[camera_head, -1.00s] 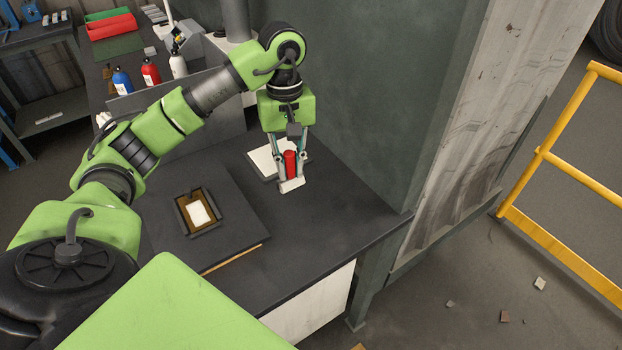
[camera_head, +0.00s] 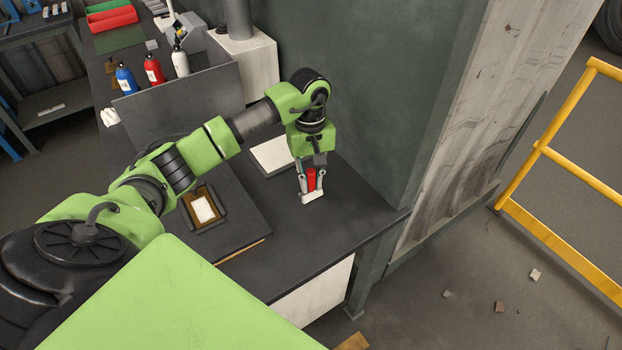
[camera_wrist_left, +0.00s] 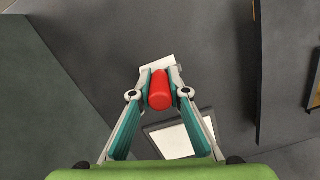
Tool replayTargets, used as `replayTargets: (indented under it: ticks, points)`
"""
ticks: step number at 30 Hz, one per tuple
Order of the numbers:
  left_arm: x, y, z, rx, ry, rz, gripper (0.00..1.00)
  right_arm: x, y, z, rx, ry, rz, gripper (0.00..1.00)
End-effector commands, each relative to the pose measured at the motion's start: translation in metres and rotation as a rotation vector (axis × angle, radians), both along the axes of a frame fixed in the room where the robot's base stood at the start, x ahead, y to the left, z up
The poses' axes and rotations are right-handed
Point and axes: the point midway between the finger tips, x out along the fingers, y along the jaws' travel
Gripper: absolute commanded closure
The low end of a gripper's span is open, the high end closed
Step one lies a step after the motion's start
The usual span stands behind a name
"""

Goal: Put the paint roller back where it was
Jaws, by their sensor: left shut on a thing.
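The paint roller has a red handle (camera_head: 311,179) and a pale head (camera_head: 312,198) at its lower end. I cannot tell whether the roller touches the table. My right gripper is not in view.
A framed brown tray with a white block (camera_head: 203,210) lies on a dark board to the left. A green-grey wall (camera_head: 385,110) stands close on the right. Bottles (camera_head: 154,71) stand at the back left.

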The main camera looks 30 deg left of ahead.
Motion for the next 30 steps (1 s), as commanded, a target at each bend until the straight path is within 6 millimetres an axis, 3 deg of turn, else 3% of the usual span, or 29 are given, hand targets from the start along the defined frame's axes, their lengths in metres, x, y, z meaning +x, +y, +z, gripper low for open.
replayTargets:
  ticks: [3,4,5,6,19,23,30]
  points:
    - [0.000,0.000,-0.004,0.001,-0.001,0.000,1.00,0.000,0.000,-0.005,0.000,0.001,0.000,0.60]
    - [0.000,0.000,-0.002,0.001,-0.001,0.000,0.76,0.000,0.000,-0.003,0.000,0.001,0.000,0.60]
    - [0.000,0.000,-0.002,0.001,-0.001,0.000,0.69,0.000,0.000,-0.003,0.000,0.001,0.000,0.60]
    - [0.000,0.000,-0.002,0.001,-0.001,0.000,0.67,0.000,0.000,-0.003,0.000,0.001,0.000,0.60]
    - [0.001,0.000,0.005,0.000,-0.003,0.000,0.67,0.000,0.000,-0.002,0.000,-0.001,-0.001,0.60]
    - [0.003,0.002,0.025,0.001,-0.008,-0.002,0.67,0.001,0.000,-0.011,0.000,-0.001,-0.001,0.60]
    - [0.006,0.004,0.080,0.001,-0.007,0.000,0.67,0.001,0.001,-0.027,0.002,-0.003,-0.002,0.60]
